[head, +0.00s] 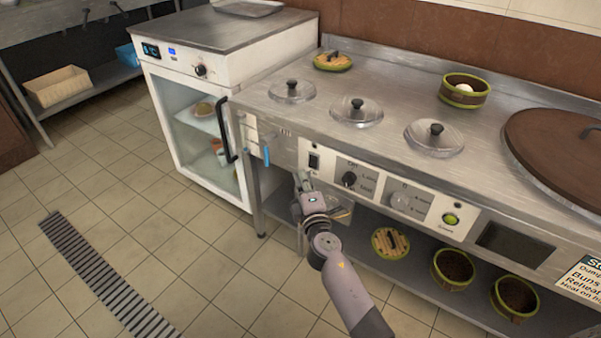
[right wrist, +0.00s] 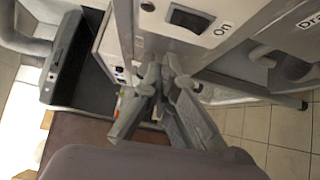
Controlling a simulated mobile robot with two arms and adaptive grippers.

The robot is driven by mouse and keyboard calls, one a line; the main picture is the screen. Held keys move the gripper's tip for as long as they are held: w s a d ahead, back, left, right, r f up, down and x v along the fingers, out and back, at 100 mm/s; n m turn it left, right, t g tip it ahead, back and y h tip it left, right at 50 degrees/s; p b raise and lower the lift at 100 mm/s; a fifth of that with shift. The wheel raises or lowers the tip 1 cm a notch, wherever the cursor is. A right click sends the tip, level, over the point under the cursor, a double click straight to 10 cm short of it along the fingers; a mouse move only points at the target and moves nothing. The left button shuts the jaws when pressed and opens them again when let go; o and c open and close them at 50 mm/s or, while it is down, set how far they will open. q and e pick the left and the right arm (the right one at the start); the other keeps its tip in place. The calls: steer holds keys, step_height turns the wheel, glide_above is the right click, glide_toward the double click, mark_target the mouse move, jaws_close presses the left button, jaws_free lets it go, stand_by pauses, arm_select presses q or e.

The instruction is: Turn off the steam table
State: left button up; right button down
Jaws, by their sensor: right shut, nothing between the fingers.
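The steam table (head: 300,100) is a long steel counter with a control panel on its front. A black rocker switch (head: 314,161) sits at the panel's left end. The right wrist view shows a dark rocker switch (right wrist: 188,20) beside the word "On". A black knob (head: 349,180), a grey knob (head: 400,200) and a green button (head: 450,219) follow to the right. My right gripper (head: 301,181) is shut and empty, just below and left of the rocker switch. Its closed fingers (right wrist: 160,75) appear below the switch plate in the right wrist view. My left gripper is out of view.
Round lids (head: 356,110) and a large brown lid (head: 565,145) cover the tabletop. A blue-handled valve (head: 266,153) is left of the panel. A glass-door cabinet (head: 190,125) stands at the left. Baskets (head: 452,269) sit on the lower shelf. The tiled floor in front is open.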

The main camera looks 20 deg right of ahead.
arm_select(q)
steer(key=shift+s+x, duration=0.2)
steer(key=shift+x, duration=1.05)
arm_select(e)
steer(key=s, duration=0.7)
steer(key=shift+s+a+r, duration=0.15)
steer(key=shift+a+r, duration=0.2)
steer(key=shift+a, duration=0.1)
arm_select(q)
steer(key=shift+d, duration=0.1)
